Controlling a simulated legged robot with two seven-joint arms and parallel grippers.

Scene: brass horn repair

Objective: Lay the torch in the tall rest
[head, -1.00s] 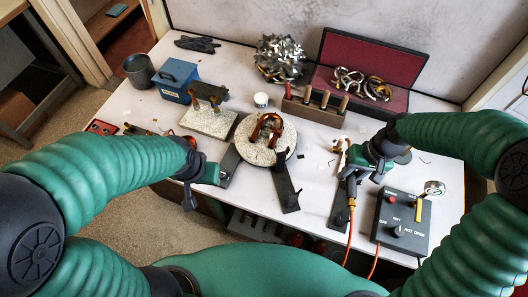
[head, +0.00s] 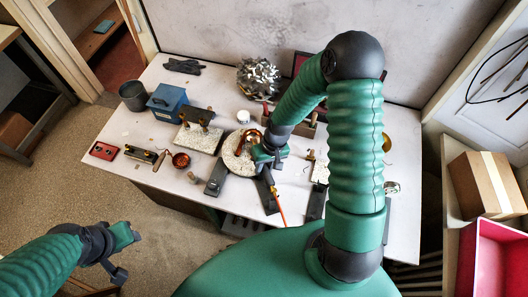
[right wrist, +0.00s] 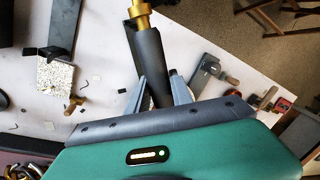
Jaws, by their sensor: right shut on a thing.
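My right gripper (head: 262,158) is shut on the torch (head: 268,179), beside the round pale turntable (head: 233,165). In the right wrist view the torch (right wrist: 150,55) is a dark cylinder with a brass end, between the two fingers. An orange hose (head: 282,215) trails from it toward my body. Dark flat-based stands lie along the front: one at left (head: 216,178), one under the torch (head: 268,200), one at right (head: 316,204). I cannot tell which is the tall rest. My left gripper (head: 125,254) is open and empty, off the table's front left.
A pale brick (head: 200,138) with a dark fixture stands left of the turntable. My right arm hides much of the table's right side.

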